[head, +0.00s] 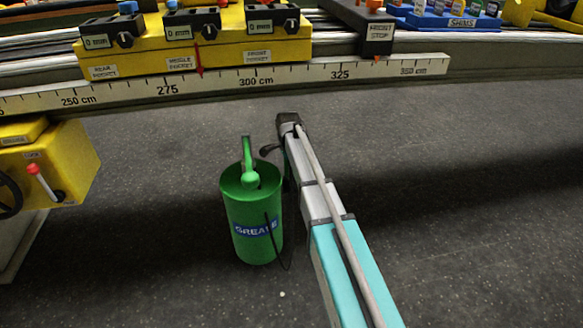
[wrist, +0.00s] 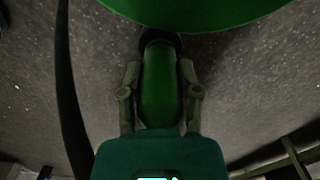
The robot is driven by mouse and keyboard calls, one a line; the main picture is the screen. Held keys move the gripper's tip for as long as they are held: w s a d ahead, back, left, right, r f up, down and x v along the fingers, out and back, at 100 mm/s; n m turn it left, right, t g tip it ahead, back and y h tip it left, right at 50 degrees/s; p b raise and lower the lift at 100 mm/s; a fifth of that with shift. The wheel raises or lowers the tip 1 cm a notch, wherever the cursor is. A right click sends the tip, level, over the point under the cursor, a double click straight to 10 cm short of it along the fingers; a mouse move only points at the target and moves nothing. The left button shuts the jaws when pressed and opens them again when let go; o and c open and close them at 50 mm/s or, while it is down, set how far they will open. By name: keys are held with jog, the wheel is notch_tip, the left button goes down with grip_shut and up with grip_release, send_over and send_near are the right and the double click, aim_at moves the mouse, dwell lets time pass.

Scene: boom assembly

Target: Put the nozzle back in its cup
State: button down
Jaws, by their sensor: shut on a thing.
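A green cylinder, which I take to be the nozzle (wrist: 161,90), is between the two fingers of my gripper (wrist: 160,85) in the wrist view. My gripper is shut on it. A dark ring (wrist: 160,37) is at the nozzle's far end, close to the green grease bucket (wrist: 210,15); I cannot tell whether this is the cup. In the head view the grease bucket (head: 240,215) stands on the floor, left of my arm. My arm's end is beside its upper right side, and the held nozzle is hidden there.
A green pump handle (head: 248,160) rises from the bucket top. A black hose (head: 277,240) hangs at its front; a dark strip (wrist: 68,90) runs down the wrist view's left. A ruler beam (head: 215,84) crosses behind. A yellow machine (head: 60,165) stands left. Floor right is clear.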

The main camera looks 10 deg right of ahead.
jog(key=shift+f+b, duration=0.5)
jog(key=shift+f, duration=0.05)
jog(key=shift+c, duration=1.5)
grip_release()
jog(key=shift+r, duration=0.15)
notch_tip(320, 180, up, 8)
jog(key=p, duration=0.8)
jog(key=shift+r+p, duration=0.25)
jog(key=shift+p, duration=0.15)
